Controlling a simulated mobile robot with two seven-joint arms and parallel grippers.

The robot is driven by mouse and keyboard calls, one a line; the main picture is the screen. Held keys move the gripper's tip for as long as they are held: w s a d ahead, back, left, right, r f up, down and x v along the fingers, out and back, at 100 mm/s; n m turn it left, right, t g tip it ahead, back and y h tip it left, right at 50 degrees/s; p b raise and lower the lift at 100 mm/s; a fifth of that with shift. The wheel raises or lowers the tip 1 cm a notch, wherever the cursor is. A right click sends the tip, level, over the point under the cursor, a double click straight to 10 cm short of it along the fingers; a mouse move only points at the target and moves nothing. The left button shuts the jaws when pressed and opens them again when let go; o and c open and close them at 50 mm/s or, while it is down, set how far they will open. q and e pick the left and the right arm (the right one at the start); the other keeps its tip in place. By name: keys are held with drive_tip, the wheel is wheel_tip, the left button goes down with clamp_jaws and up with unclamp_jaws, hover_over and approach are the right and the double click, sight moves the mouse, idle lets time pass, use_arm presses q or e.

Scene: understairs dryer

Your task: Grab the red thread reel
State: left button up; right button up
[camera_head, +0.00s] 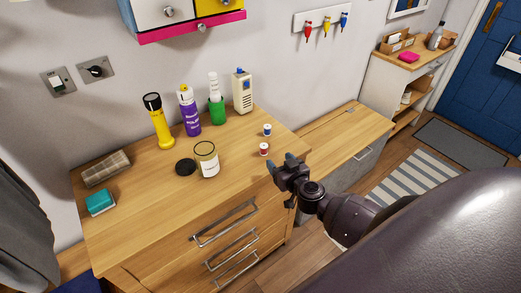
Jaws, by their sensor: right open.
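The red thread reel (264,149) stands on the wooden dresser top, near its right edge. A blue reel (267,130) stands just behind it. My right gripper (283,165) is open and empty at the dresser's right front edge. Its fingertips are close to the red reel, to the right and in front of it, and they look apart from it. My left gripper is not in view.
A glass jar (207,161) and a black lid (185,167) sit left of the reel. A yellow torch (161,128), purple can (189,114) and green cup (216,112) stand behind. The dresser top (150,215) is clear in front.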

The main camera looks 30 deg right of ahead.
sight(266, 150)
drive_tip(key=b+x, duration=0.1)
drive_tip(key=x, duration=0.3)
drive_tip(key=shift+w+a, duration=0.1)
drive_tip(key=shift+w, duration=0.65)
drive_tip(key=x, duration=0.1)
drive_tip(key=b+x, duration=0.1)
drive_tip(key=x, duration=0.1)
drive_tip(key=f+b+x, duration=0.1)
drive_tip(key=shift+w+a, duration=0.1)
drive_tip(key=shift+w, duration=0.45)
drive_tip(key=c, duration=1)
drive_tip(key=shift+r, duration=0.1)
